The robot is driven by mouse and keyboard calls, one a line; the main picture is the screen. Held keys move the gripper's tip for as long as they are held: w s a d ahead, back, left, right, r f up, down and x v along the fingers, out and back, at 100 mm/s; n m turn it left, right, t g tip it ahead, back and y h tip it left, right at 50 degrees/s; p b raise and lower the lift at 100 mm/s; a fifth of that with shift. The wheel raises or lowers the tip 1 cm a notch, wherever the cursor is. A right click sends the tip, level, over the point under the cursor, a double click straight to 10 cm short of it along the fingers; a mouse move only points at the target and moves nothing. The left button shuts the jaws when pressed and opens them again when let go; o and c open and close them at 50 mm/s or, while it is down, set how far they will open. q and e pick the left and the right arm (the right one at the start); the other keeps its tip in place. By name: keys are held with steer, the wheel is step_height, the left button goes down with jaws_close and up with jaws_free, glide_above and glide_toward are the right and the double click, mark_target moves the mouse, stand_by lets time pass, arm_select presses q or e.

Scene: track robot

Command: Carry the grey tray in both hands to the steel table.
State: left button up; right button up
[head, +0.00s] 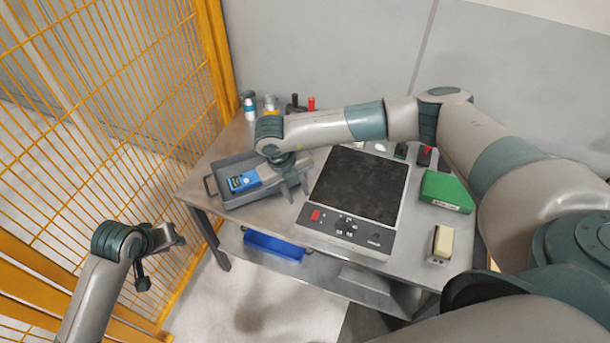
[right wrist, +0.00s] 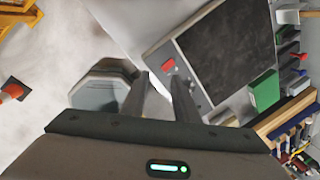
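The grey tray (head: 217,196) lies on the left end of a grey table (head: 283,226). A blue device (head: 244,182) with a small display lies in it. The tray's left handle is free. My right gripper (head: 294,191) is at the tray's right end, with its two fingers apart; its wrist hides part of that end, and I cannot tell whether the handle is between them. The right wrist view also shows the spread fingers of my right gripper (right wrist: 160,80). My left gripper (head: 162,262) is open and empty, left of the table and apart from the tray. I cannot tell whether this is the steel table.
A dark-topped panel (head: 361,185) with a red button is right of the tray. A green box (head: 446,191) and a yellowish block (head: 442,243) lie farther right. Small bottles (head: 249,108) stand at the back. A blue bin (head: 273,246) is on the lower shelf. Yellow mesh fencing (head: 110,90) rises at left.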

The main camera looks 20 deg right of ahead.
steer(key=v, duration=0.9)
stand_by(0.4)
